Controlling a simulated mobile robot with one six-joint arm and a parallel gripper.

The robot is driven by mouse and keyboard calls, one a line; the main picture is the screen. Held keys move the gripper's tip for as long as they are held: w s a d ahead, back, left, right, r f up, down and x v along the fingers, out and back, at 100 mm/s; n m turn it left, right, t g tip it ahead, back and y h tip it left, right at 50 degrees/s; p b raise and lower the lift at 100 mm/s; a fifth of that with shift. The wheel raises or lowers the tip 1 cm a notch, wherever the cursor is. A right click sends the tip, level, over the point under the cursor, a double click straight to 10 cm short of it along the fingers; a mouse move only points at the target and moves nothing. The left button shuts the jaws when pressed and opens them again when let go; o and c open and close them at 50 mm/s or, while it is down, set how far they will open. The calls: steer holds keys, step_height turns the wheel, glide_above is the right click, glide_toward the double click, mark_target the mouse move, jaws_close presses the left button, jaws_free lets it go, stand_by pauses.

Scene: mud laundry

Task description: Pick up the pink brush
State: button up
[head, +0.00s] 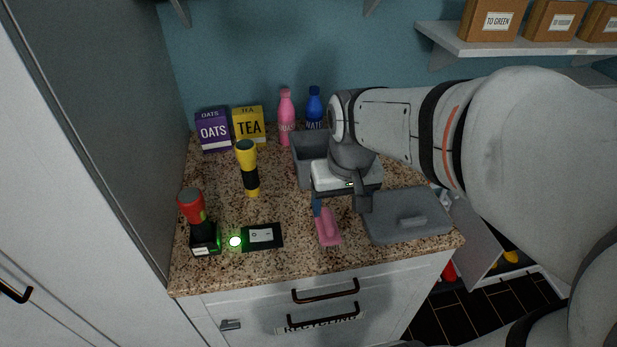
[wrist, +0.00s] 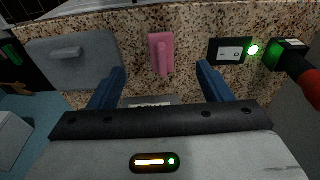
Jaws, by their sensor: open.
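The pink brush (head: 327,226) lies on the granite countertop, left of the grey lid, with its bristles toward the front edge. In the wrist view the brush (wrist: 161,50) shows ahead, between the two blue fingers in the picture. My gripper (head: 340,208) is open and empty, pointing down over the counter just behind the brush. In the wrist view the gripper (wrist: 160,70) has its fingers spread wide on either side. I cannot tell how high the fingertips are above the counter.
The grey lid (head: 405,217) lies to the right, and a grey bin (head: 303,160) stands behind. Boxes and bottles line the wall.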

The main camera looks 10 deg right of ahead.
mark_target(327, 226)
steer(key=shift+g, duration=0.9)
steer(key=w+f+b, duration=0.1)
steer(key=w+f, duration=0.1)
steer(key=f, duration=0.1)
steer(key=w+f+b, duration=0.1)
steer(key=w+f, duration=0.2)
steer(key=w+f+b, duration=0.1)
steer(key=w+f, duration=0.1)
steer(key=f, duration=0.1)
steer(key=shift+w+f, duration=0.15)
steer(key=f, duration=0.7)
steer(key=shift+w+f, duration=0.2)
steer(key=shift+f, duration=0.15)
steer(key=shift+c, duration=0.2)
steer(key=c, duration=1.1)
